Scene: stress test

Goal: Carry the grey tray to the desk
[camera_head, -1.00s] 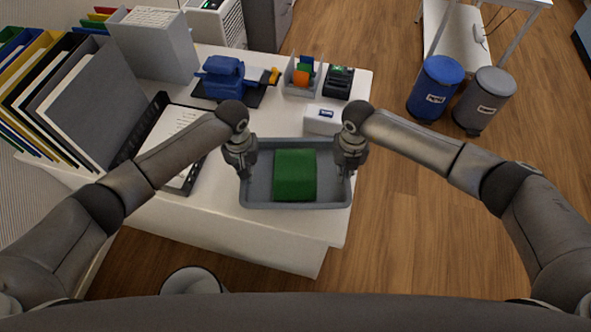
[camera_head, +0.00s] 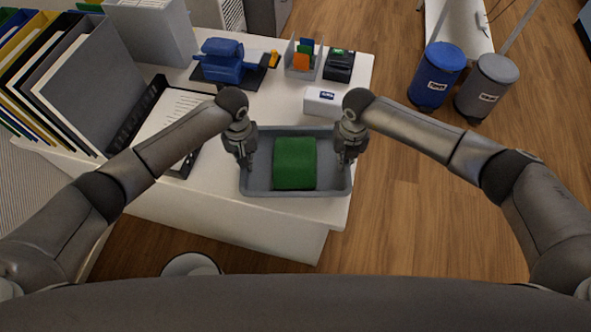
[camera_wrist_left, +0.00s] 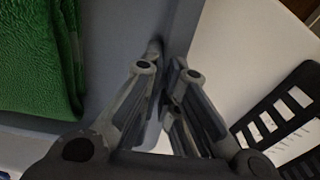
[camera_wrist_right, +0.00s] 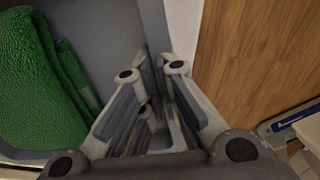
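The grey tray (camera_head: 295,191) is over the front right part of the white desk (camera_head: 225,212); I cannot tell whether it touches the top. A folded green cloth (camera_head: 295,163) lies in it. My left gripper (camera_head: 247,166) is at the tray's left wall, and my right gripper (camera_head: 344,164) is at its right wall. In the left wrist view the fingers (camera_wrist_left: 166,62) close on the tray wall beside the cloth. In the right wrist view the fingers (camera_wrist_right: 152,64) close on the opposite wall. The fingertips are partly hidden by the fingers.
Binders (camera_head: 70,85), a document tray with paper (camera_head: 165,130), a blue device (camera_head: 222,62), a pen holder (camera_head: 302,62) and a small white box (camera_head: 322,101) stand on the desk. Blue (camera_head: 436,76) and grey (camera_head: 486,87) bins stand on the floor to the right.

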